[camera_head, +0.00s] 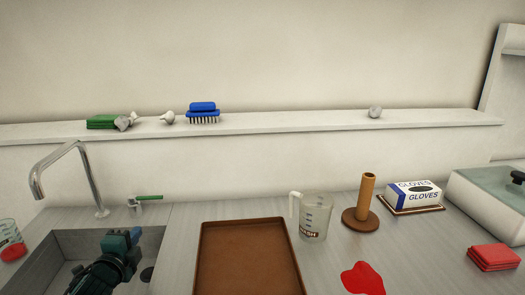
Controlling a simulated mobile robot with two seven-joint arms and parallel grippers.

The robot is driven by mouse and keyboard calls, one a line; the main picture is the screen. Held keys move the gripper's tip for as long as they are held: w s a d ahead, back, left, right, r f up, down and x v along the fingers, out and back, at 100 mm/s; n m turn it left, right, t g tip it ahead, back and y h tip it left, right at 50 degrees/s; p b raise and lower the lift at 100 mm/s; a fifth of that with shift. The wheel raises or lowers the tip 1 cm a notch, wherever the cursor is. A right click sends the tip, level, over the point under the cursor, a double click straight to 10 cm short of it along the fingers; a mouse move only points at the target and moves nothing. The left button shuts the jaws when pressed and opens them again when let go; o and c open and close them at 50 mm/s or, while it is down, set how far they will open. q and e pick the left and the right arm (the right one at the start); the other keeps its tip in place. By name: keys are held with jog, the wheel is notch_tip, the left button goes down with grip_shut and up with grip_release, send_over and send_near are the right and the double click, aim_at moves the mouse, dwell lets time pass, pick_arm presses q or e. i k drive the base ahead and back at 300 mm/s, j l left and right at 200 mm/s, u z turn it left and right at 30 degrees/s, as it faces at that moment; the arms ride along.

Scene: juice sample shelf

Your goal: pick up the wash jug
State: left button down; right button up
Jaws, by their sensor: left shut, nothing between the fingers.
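The wash jug (317,216) is a clear plastic jug with measuring marks, a white handle on its left side and a dark red label near its base. It stands upright on the grey counter, right of a brown tray. My left gripper (135,238) is over the sink at the lower left, well apart from the jug. It is shut and empty. My right gripper is not in view.
The brown tray (248,260) lies between sink (60,245) and jug. A brown upright post (367,195), a glove box (413,194), red cloths (494,257) and a red spill (363,279) are to the right. A tap (90,180) rises behind the sink.

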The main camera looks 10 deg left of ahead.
aim_at(316, 206)
jog(key=k+l, duration=0.1)
jog(key=k, duration=0.4)
jog(key=k+l, duration=0.1)
jog(key=k, duration=0.35)
